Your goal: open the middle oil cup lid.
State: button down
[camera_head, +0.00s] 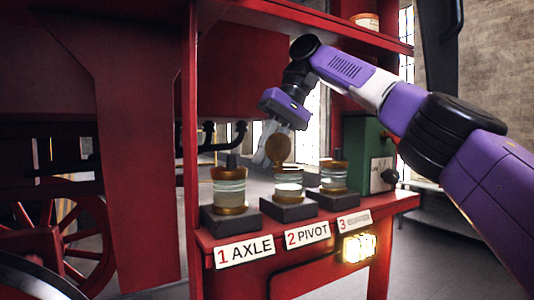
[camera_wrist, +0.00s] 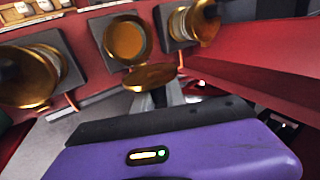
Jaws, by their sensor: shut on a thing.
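The middle oil cup (camera_head: 288,184) is a glass and brass cup on a dark block behind the "2 PIVOT" label. Its round brass lid (camera_head: 278,149) stands raised, roughly upright above the cup. In the wrist view the cup's round brass mouth (camera_wrist: 127,39) is uncovered, and the lid (camera_wrist: 150,77) shows as a tilted disc beside it. My gripper (camera_head: 266,150) is at the left of the lid and shut on it. Its fingers (camera_wrist: 166,96) reach the lid's edge in the wrist view, and the lid partly hides their tips.
The axle cup (camera_head: 229,188) stands left and the third cup (camera_head: 334,176) right, both with a knob on top. A green box (camera_head: 368,153) is at the right end of the red shelf (camera_head: 222,238). A red post (camera_head: 189,120) rises at the left.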

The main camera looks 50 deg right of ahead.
jog(key=shift+f, duration=0.15)
dwell(0.6)
jog(key=c, duration=1.4)
grip_release()
jog(key=shift+w, duration=0.1)
jog(key=shift+o, duration=0.2)
jog(key=shift+s+a+r+t, duration=0.1)
jog(key=shift+s+r+t, duration=0.15)
jog(key=shift+t, duration=0.55)
